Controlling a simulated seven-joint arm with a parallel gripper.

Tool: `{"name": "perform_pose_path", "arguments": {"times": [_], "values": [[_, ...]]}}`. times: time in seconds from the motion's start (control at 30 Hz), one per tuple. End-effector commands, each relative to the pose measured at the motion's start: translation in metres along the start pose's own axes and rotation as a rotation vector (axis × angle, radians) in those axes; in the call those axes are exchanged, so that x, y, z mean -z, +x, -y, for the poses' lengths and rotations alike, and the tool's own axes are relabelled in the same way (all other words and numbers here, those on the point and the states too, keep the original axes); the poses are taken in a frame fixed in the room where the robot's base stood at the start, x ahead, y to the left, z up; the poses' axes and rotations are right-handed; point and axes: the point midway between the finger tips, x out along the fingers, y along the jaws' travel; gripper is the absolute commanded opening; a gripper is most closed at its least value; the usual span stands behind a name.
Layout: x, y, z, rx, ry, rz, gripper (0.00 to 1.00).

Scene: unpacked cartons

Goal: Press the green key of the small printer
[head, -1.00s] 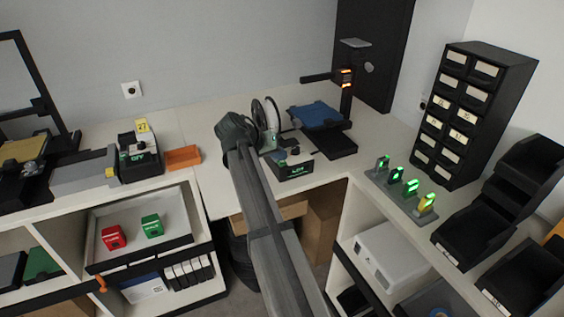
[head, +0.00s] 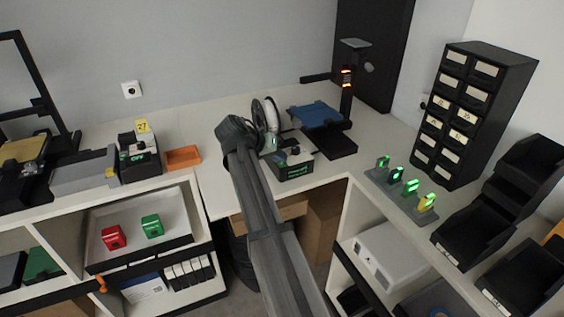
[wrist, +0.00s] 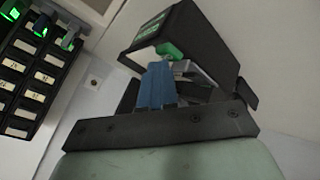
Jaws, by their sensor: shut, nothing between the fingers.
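The small printer (head: 320,114), with a blue bed and a black column, stands on the corner table. In front of it is its black control box (head: 295,170), with lit green text on the front. In the wrist view, the box (wrist: 205,42) lies just ahead, with a green key (wrist: 169,51) on its near side. My gripper (wrist: 158,68) is shut and empty. Its blue fingertips are right at the green key and overlap its lower edge in the picture. Whether they press it down, I cannot tell. In the head view my own wrist partly hides the fingers.
A white spool (head: 271,115) stands behind my gripper. Right are several green-lit pieces on a grey stand (head: 402,192) and a black drawer cabinet (head: 470,115).

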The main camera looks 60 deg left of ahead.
Motion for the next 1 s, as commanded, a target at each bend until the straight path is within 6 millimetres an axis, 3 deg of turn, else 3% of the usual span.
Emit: {"name": "perform_pose_path", "arguments": {"times": [1.0], "values": [[0.011, -0.015, -0.011, 0.000, 0.000, 0.000, 0.00]]}}
